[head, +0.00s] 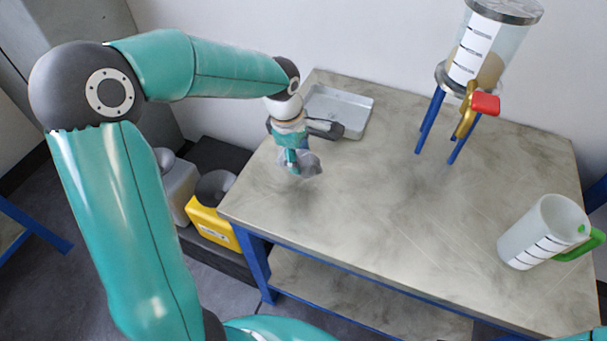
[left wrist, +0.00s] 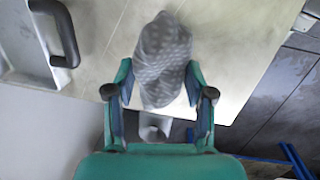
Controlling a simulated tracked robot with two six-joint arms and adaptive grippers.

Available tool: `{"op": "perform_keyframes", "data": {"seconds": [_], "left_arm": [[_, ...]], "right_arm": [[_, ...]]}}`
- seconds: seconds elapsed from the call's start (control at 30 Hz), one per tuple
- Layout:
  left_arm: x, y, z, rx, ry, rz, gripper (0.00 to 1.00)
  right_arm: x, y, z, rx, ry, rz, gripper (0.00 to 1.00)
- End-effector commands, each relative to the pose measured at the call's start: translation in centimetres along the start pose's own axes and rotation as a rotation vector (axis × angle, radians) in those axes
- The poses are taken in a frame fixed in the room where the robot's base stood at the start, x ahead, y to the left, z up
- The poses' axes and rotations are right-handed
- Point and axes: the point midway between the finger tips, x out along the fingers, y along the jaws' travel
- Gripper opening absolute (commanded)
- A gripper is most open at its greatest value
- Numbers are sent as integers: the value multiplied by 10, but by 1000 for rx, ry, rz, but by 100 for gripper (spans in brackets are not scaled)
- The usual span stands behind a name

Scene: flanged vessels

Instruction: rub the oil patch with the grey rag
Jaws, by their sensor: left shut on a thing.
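My left gripper (head: 296,160) is shut on the grey rag (head: 309,167) near the left end of the table, low over its top. In the left wrist view, the bunched, dotted rag (left wrist: 163,60) sits between the two fingers (left wrist: 160,95) and sticks out past them. I cannot tell whether the rag touches the table. No distinct oil patch can be told apart from the grey mottling of the tabletop (head: 390,210); it may be hidden by the rag or gripper. My right gripper is not in view.
A shallow metal tray (head: 352,107) lies behind the gripper. A glass vessel (head: 490,50) on blue legs with a red-handled valve (head: 485,103) stands at the back right. A measuring jug (head: 540,232) stands at the right. The table's middle is clear.

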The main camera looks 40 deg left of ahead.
Motion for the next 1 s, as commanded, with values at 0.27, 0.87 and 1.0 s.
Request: {"op": "perform_keyframes", "data": {"seconds": [0.27,0.87,1.0], "left_arm": [[-23,4,2,0,0,1,21],[-24,4,2,-1,0,1,21],[-24,3,2,-1,0,1,21]], "right_arm": [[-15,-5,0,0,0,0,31],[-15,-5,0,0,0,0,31],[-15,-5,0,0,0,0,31]]}}
